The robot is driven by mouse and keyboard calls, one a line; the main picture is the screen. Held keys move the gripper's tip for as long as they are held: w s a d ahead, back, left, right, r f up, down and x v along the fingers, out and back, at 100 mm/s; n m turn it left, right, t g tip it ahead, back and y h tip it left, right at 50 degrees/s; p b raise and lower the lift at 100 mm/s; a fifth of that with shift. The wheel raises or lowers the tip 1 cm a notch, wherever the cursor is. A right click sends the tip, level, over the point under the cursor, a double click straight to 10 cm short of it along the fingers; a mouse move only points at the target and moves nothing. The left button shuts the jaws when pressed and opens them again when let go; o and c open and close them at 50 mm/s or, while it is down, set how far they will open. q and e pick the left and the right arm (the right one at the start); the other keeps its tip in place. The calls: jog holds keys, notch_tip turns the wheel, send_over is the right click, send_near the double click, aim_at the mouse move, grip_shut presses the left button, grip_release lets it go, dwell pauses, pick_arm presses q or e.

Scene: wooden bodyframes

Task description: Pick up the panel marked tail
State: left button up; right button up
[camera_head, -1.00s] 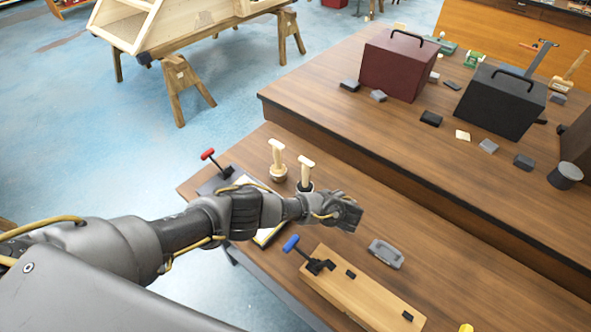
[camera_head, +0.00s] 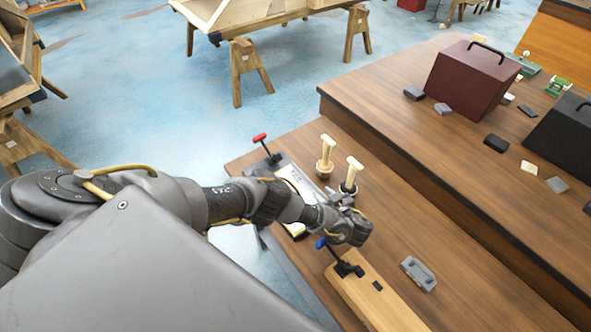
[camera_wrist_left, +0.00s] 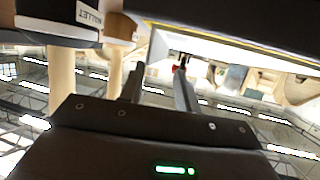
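I cannot make out a panel with the word tail on it in either view. A pale flat board (camera_head: 301,183) with a dark edge lies on the near bench, partly hidden behind my left arm. My left gripper (camera_head: 352,229) is above the bench, just beyond the blue-handled clamp (camera_head: 320,243). In the left wrist view, the two fingers of my left gripper (camera_wrist_left: 160,88) stand apart with nothing seen between them. My right gripper is not in view.
Two pale mallets (camera_head: 325,155) stand upright beside the board. A red-handled clamp (camera_head: 265,150) is at the bench's far left corner. A wooden block (camera_head: 375,300) and a grey handled tool (camera_head: 418,273) lie nearer. A dark red box (camera_head: 470,80) stands on the raised bench at right.

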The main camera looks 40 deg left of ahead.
aim_at(315, 186)
pick_arm(q)
jog(key=b+x, duration=0.2)
jog(key=x, duration=0.2)
jog(key=shift+w+a+f, duration=0.1)
jog(key=shift+a, duration=0.25)
jog(key=shift+w+a, duration=0.15)
grip_shut()
